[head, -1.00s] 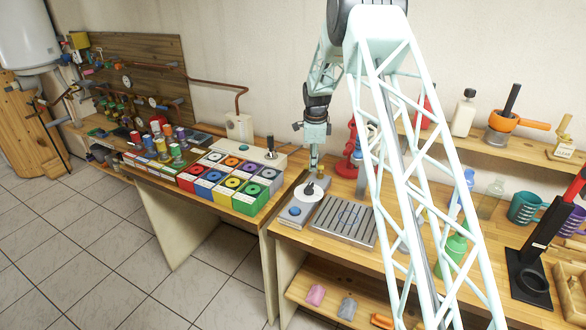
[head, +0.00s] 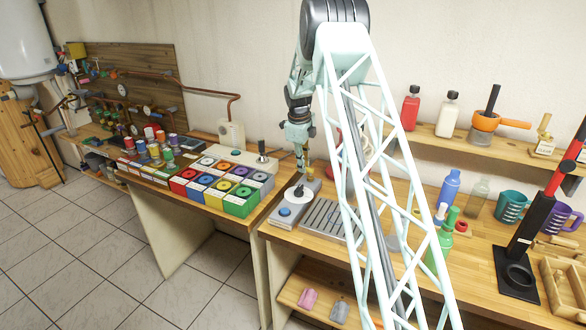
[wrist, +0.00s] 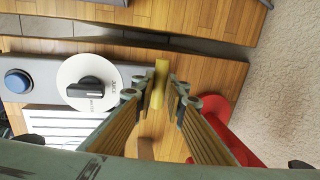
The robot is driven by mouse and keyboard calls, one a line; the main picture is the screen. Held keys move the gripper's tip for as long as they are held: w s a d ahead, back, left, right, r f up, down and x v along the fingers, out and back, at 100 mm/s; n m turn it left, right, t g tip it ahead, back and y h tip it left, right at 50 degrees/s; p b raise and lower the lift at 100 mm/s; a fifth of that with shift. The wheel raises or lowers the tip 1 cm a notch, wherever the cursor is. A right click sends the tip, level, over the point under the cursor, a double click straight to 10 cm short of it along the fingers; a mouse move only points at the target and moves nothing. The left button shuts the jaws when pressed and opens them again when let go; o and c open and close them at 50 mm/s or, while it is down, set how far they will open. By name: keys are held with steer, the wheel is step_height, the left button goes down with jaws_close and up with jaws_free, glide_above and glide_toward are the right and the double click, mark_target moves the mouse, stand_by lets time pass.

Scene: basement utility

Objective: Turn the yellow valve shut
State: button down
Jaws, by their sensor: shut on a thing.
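My gripper (wrist: 163,98) is shut on a narrow yellow bar (wrist: 160,82), which stands between its fingertips in the wrist view. In the head view my gripper (head: 308,163) is low over the back of the right bench, behind a grey box with a round white dial. I cannot tell whether the bar is loose or fixed to something below. The pipe board (head: 140,62) on the far left wall carries copper pipes, gauges and several small handles. These are too small to tell which one is a yellow valve.
The white dial (wrist: 88,82) with its black knob and a blue button (wrist: 18,81) lie left of my fingers. A red object (wrist: 225,125) stands close on the right. Several coloured boxes (head: 240,205) fill the left bench. A wall shelf (head: 455,143) holds bottles.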

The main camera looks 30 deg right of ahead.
stand_by(0.4)
steer(key=c, duration=2.6)
jaws_free()
steer(key=shift+r, duration=0.15)
step_height(320, 180, up, 12)
steer(key=s+a, duration=0.1)
steer(key=a, duration=0.1)
steer(key=shift+f, duration=0.25)
steer(key=shift+s, duration=0.1)
